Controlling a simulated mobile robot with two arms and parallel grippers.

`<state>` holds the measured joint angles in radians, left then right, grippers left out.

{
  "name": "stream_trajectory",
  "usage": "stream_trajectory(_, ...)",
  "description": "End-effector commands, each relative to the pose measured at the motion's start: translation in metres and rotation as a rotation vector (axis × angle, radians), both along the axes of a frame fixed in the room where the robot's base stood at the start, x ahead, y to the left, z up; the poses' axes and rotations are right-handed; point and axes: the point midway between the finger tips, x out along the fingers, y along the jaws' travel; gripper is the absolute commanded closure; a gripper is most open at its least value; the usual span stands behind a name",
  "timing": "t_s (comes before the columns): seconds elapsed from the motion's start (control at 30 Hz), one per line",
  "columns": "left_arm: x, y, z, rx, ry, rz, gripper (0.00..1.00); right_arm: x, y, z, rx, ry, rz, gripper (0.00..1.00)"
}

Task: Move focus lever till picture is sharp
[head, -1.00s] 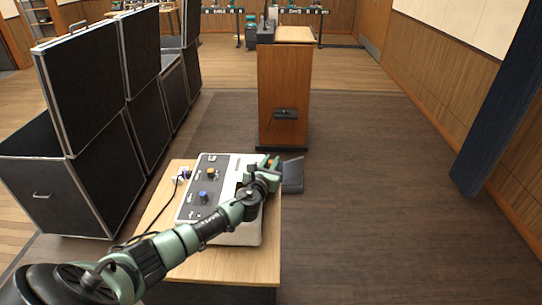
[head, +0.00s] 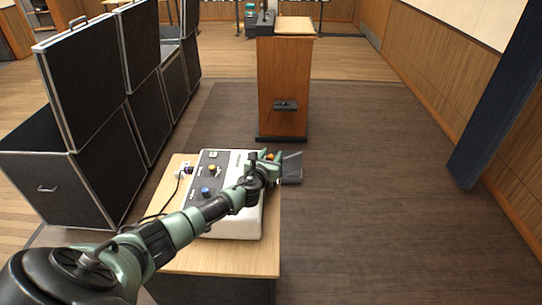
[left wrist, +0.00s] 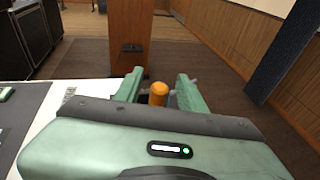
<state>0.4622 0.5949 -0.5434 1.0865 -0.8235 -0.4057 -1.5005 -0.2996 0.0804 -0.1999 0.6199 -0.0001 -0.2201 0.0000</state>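A white device with a dark control panel (head: 209,175) sits on a small wooden table (head: 214,262). An orange knob, likely the focus lever's end, shows in the left wrist view (left wrist: 158,94), between the green fingers of my left gripper (left wrist: 159,92). Gaps show on both sides of the knob, so the fingers are open around it and not clamped. In the head view my left gripper (head: 268,157) is at the device's far right corner, its arm crossing over the device. The lever's base is hidden. My right gripper is out of view. I cannot make out a projected picture.
A dark flat panel (head: 291,167) is just right of the device. A wooden lectern (head: 284,85) stands beyond. Black cases (head: 60,170) line the left. The floor at right is clear.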

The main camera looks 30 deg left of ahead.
Motion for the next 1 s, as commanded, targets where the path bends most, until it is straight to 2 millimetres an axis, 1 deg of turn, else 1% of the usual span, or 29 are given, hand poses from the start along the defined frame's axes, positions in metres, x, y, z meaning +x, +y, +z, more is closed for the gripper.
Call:
stream_trajectory(0.13,-0.002,0.0,0.001,0.001,0.0,0.0,0.6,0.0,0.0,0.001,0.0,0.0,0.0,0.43)
stream_trajectory(0.23,-0.009,-0.003,0.003,0.003,0.0,-0.003,0.6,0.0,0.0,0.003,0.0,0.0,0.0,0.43)
stream_trajectory(0.37,-0.027,-0.008,0.007,0.003,0.002,-0.003,0.6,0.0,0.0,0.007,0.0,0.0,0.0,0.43)
stream_trajectory(0.5,-0.046,-0.014,0.01,0.001,0.0,-0.003,0.6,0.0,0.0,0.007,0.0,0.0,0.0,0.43)
stream_trajectory(0.7,-0.067,-0.02,0.015,0.002,0.001,-0.001,0.6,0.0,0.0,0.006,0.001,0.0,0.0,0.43)
stream_trajectory(0.83,-0.072,-0.022,0.016,0.001,0.0,0.0,0.6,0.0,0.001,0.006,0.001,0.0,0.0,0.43)
stream_trajectory(1.0,-0.073,-0.022,0.017,0.0,0.0,0.0,0.6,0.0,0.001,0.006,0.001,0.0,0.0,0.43)
